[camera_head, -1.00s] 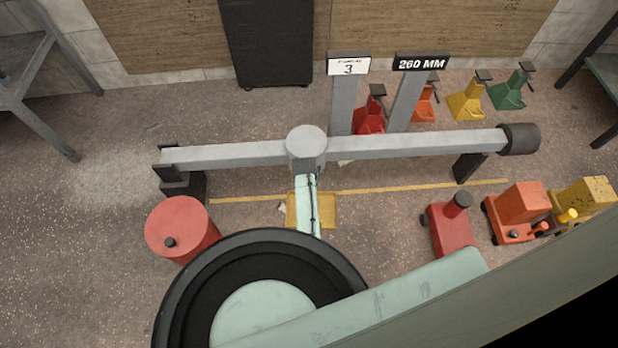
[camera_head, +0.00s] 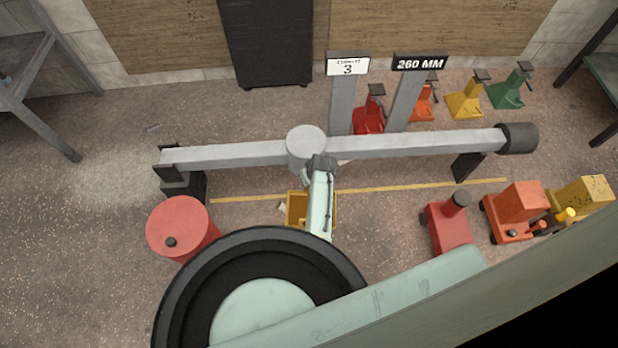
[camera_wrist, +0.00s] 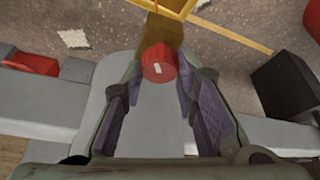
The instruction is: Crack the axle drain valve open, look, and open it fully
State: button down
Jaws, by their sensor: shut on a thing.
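In the wrist view, the drain valve's red knob (camera_wrist: 158,64), with a short white mark, sits between the fingertips of my gripper (camera_wrist: 166,72). My gripper is shut on this knob. The mark runs roughly up and down in the picture, slightly tilted. A brass-coloured valve body (camera_wrist: 164,32) shows behind the knob. In the head view, my wrist is against the near right side of the round axle hub (camera_head: 306,143); the valve and fingertips are hidden there. A yellow tray (camera_head: 291,208) lies on the floor below. I cannot tell whether anything flows.
The grey axle beam (camera_head: 420,145) runs left and right from the hub. A red drum (camera_head: 180,222) stands front left. Red and yellow jacks (camera_head: 447,228) stand on the right. Signposts (camera_head: 405,100) and several stands are behind the beam.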

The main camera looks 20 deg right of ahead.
dwell(0.3)
jog(key=c, duration=1.2)
grip_release()
jog(key=shift+c, duration=0.2)
jog(key=v, duration=1.2)
jog(key=shift+w, duration=0.1)
